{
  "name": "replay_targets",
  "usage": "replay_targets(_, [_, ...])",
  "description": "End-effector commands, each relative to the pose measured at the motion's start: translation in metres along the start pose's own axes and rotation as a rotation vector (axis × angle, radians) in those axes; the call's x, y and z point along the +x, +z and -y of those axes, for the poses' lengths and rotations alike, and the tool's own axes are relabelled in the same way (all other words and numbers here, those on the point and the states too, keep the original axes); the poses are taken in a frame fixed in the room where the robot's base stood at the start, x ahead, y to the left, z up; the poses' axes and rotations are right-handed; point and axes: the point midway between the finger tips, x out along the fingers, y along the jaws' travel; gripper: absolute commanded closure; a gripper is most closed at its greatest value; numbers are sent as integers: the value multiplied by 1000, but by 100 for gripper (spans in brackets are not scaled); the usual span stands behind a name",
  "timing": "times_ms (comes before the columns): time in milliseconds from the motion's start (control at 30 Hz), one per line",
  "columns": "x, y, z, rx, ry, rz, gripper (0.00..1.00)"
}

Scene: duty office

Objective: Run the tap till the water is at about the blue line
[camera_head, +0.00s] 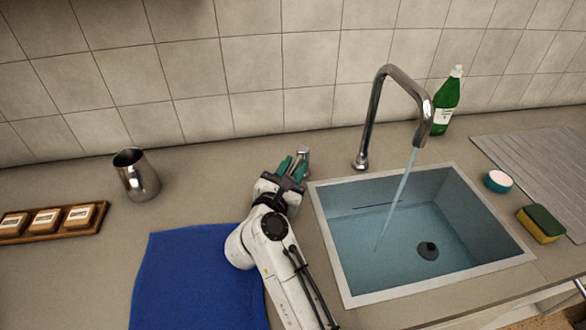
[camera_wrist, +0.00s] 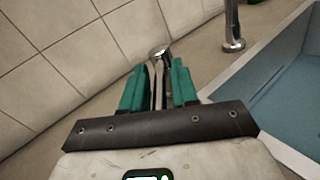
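The tap spout (camera_head: 398,85) arches over the sink (camera_head: 330,250), and a thin stream of water (camera_head: 396,200) falls from it. Pale blue water (camera_head: 365,240) covers the basin floor and the dark drain (camera_head: 428,250). The short blue line (camera_head: 377,207) shows on the back wall; the water's edge appears close to it, seemingly just below. The chrome tap lever (camera_head: 303,154) stands left of the spout. My gripper (camera_head: 293,167) has its teal fingers on either side of the lever; in the wrist view the lever (camera_wrist: 160,53) shows between the fingers (camera_wrist: 159,85). Whether they press it is unclear.
A green bottle (camera_head: 446,103) stands behind the sink. A metal jug (camera_head: 136,174), a wooden tray (camera_head: 52,232) and a blue cloth (camera_head: 190,280) are left.

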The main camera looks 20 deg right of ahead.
Motion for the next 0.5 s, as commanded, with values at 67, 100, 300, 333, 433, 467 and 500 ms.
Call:
replay_targets(67, [0,0,0,0,0,0,63])
replay_targets(100, [0,0,0,0,0,0,62])
replay_targets(300, [0,0,0,1,1,0,62])
replay_targets(333, [-1,0,0,1,1,0,62])
replay_targets(433, [-8,0,-1,1,2,1,62])
replay_targets(467, [-11,-1,-1,1,3,1,62])
replay_targets(500, [-17,-1,-1,0,4,1,62])
